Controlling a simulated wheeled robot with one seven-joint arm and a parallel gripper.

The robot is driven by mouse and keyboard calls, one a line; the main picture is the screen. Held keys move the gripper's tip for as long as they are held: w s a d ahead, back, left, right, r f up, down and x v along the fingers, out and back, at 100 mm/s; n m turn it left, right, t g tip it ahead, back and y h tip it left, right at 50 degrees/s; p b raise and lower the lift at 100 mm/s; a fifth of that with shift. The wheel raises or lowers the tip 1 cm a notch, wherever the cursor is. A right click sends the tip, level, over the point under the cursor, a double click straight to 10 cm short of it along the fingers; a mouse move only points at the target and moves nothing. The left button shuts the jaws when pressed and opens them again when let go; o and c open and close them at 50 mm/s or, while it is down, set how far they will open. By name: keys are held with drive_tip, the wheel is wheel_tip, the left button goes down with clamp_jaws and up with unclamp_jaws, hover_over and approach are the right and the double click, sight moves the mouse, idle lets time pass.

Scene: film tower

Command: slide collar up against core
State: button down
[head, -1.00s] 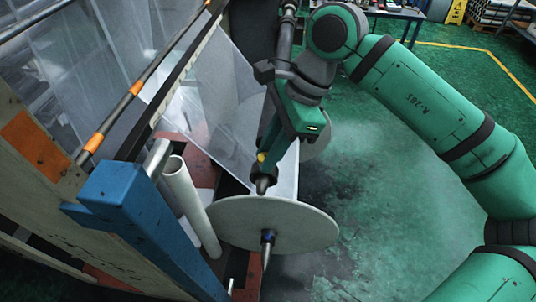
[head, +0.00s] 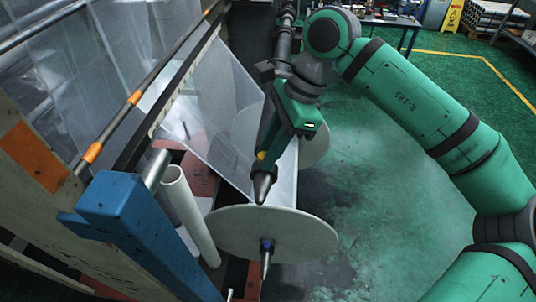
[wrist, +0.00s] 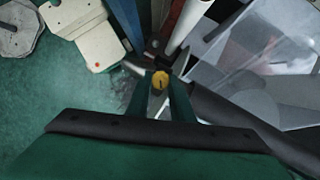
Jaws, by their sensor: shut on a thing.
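My gripper (head: 263,165) is shut on a small piece with a yellow end and a grey tapered metal body (head: 263,188). The piece looks like the collar, but I cannot be sure. In the wrist view its yellow end (wrist: 160,81) sits between the two fingers. In the head view the taper points down, close to the upper rim of a large pale disc (head: 225,232). A shaft end with a blue ring and a pointed tip (head: 266,262) sticks out of the disc. The film roll (head: 283,185) lies behind the disc. I cannot make out its core or any contact with it.
A blue frame post (head: 140,225) and a white tube (head: 190,215) stand left of the disc. Clear film (head: 215,100) slopes up to the left, near an orange-banded rod (head: 135,97). The green floor (head: 390,240) to the right is free.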

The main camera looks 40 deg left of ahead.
drive_tip(key=shift+w+a, duration=0.55)
drive_tip(key=shift+w, duration=0.3)
drive_tip(key=shift+w+a, duration=0.55)
drive_tip(key=shift+w, duration=0.3)
drive_tip(key=c, duration=1.5)
unclamp_jaws()
drive_tip(key=shift+f, duration=0.1)
